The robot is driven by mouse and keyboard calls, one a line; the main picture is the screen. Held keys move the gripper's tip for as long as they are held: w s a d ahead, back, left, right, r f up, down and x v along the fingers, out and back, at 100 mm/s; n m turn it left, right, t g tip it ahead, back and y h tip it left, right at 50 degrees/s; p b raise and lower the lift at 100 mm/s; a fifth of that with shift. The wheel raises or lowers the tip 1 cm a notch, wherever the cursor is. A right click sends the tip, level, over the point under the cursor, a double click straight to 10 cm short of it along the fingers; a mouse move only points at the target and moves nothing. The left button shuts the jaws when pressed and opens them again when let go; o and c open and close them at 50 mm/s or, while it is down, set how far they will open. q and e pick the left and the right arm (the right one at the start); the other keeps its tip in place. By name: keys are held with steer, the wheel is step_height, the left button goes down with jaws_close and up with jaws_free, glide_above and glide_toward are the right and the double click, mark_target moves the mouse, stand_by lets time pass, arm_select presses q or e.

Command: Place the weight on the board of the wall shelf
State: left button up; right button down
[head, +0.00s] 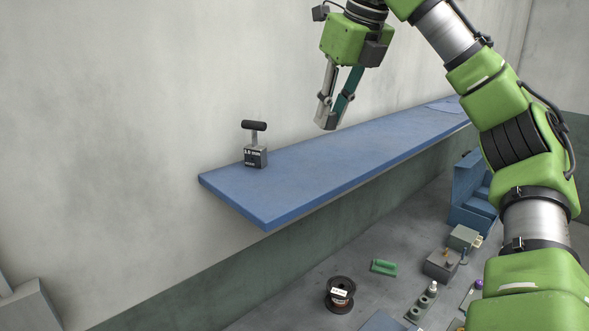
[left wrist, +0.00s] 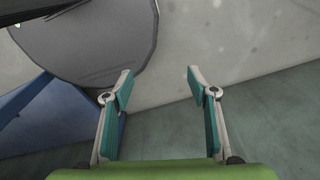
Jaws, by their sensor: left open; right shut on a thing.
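The blue board (head: 300,180) of the wall shelf runs along the wall from the middle left to the upper right. A grey block with a black T-shaped handle (head: 256,157) and a dark label stands upright near its left end. My right gripper (head: 331,118) is above the board, to the right of the block and apart from it, pointing down. It is shut on a small grey thing at its fingertips. The fingers mostly hide that thing, so I cannot tell whether it is the weight. My left gripper (left wrist: 158,88) is open and empty in the left wrist view.
Below the shelf are a dark spool (head: 340,294), a green piece (head: 384,267), a grey box (head: 441,264) and a blue stepped bin (head: 472,190). A pale blue cloth or sheet (head: 446,105) lies toward the board's far end. The middle of the board is clear.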

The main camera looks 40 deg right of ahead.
steer(key=a+f, duration=0.2)
steer(key=b, duration=0.1)
glide_above(271, 194)
steer(key=s+d, duration=0.1)
steer(key=s, duration=0.1)
steer(key=f, duration=0.6)
steer(key=shift+w+d, duration=0.2)
steer(key=shift+w, duration=0.05)
steer(key=shift+a+f, duration=0.15)
steer(key=shift+a, duration=0.1)
steer(key=shift+s+a+f, duration=0.1)
steer(key=shift+a+f, duration=0.05)
steer(key=shift+a, duration=0.05)
steer(key=f+p, duration=0.1)
steer(key=f, duration=0.2)
steer(key=shift+a+f, duration=0.15)
steer(key=shift+a, duration=0.05)
steer(key=shift+f, duration=0.4)
steer(key=shift+a+f, duration=0.1)
steer(key=c, duration=1.9)
jaws_free()
arm_select(q)
steer(key=shift+w+d+r, duration=0.15)
steer(key=shift+w+d, duration=0.35)
steer(key=shift+w, duration=0.15)
